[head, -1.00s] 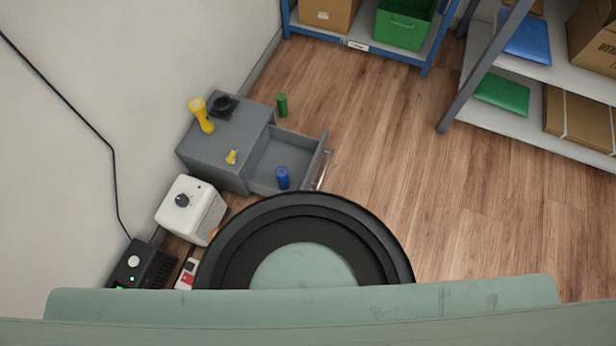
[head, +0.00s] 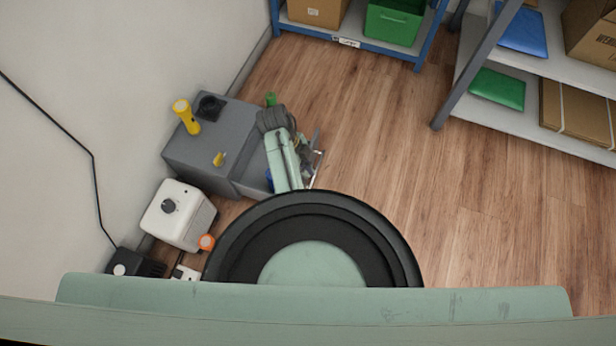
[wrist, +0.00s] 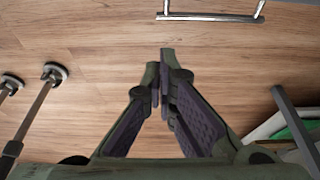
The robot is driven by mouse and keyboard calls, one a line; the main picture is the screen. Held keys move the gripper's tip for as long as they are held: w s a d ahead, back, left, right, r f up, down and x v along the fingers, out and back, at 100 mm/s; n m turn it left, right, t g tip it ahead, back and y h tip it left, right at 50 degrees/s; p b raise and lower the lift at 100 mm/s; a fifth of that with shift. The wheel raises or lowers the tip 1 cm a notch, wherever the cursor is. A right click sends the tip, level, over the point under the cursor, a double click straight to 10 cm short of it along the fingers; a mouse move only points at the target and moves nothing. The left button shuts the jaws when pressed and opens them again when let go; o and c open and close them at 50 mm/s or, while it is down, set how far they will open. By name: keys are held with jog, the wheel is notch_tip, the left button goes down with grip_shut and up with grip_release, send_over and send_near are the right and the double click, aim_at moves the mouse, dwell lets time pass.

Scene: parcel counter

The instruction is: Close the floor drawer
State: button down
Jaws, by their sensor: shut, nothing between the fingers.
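The grey floor drawer (head: 254,172) stands open, pulled out to the right from its grey cabinet (head: 225,135). My arm covers much of it in the head view. Its silver bar handle (head: 318,168) shows at the drawer's front and also at the top of the wrist view (wrist: 212,17). My gripper (head: 306,158) is near the front panel and handle in the head view; whether it touches is hidden. In the wrist view my gripper (wrist: 166,55) has its fingers together, empty, over wood floor, with a gap to the handle. A blue can (head: 269,180) in the drawer is mostly hidden.
A yellow torch (head: 186,117), a black object (head: 211,106) and a small yellow item (head: 219,159) sit on the cabinet. A green can (head: 270,99) stands behind the drawer. A white box (head: 179,214) stands left. Shelves (head: 425,50) stand behind; floor to the right is clear.

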send_near(310, 189)
jog(key=s+d+f, duration=0.2)
jog(key=d+f, duration=0.3)
jog(key=a, duration=0.1)
jog(key=w+a, duration=0.1)
jog(key=a, duration=0.1)
jog(key=shift+w+a, duration=0.15)
jog(key=shift+a, duration=0.45)
jog(key=shift+a, duration=0.1)
